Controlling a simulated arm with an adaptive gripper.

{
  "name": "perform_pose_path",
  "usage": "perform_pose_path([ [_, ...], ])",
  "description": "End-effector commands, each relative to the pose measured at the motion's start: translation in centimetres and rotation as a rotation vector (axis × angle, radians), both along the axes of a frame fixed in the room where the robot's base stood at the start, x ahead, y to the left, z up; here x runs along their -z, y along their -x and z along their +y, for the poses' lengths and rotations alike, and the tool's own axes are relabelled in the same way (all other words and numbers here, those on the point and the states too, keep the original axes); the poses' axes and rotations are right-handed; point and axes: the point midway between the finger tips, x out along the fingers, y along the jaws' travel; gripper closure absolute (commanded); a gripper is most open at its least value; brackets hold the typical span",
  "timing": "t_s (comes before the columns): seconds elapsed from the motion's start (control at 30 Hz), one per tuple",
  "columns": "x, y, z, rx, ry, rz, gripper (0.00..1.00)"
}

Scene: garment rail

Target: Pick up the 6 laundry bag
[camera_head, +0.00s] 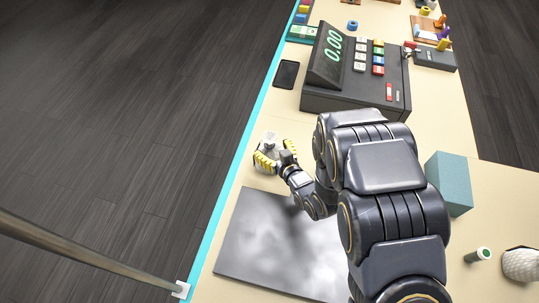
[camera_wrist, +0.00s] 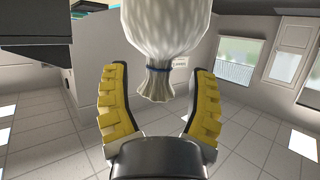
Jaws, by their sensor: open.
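A white, textured bag (camera_wrist: 162,30) fills the top middle of the wrist view, gathered by a dark blue tie into a pale bunched end. My gripper (camera_wrist: 158,88) has yellow padded fingers, spread open on either side of the bunched end, with visible gaps to it. In the head view my gripper (camera_head: 277,160) is over the left part of the counter, and a small whitish part of the bag (camera_head: 270,138) shows at its fingers. Most of the bag is hidden there. No number is readable on it.
A grey flat panel (camera_head: 260,250) lies on the counter (camera_head: 232,186) below my gripper. A dark cash register (camera_head: 350,98) and a phone (camera_head: 286,74) stand beyond. A teal box (camera_head: 449,182) and another whitish textured object (camera_head: 521,265) are at right. The cyan counter edge (camera_head: 238,150) runs close on the left.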

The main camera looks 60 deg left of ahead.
Motion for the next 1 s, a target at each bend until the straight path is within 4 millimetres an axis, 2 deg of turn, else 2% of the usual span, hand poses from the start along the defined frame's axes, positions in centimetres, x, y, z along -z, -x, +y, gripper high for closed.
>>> perform_pose_path([
  [0.1, 0.8, -0.1, 1.6, -0.001, -0.001, 0.0, 0.42],
  [0.2, 1.0, -0.3, 2.4, 0.0, -0.001, 0.001, 0.42],
  [0.43, 1.1, -0.3, 2.5, 0.001, 0.0, 0.0, 0.42],
  [0.47, 1.1, -0.3, 2.5, 0.001, 0.001, 0.0, 0.46],
  [0.5, 1.1, -0.3, 2.5, 0.001, 0.001, 0.0, 0.63],
  [0.6, 1.1, -0.3, 2.5, 0.001, 0.001, 0.0, 1.0],
  [1.0, 1.1, -0.3, 2.5, 0.001, 0.002, 0.0, 1.0],
])
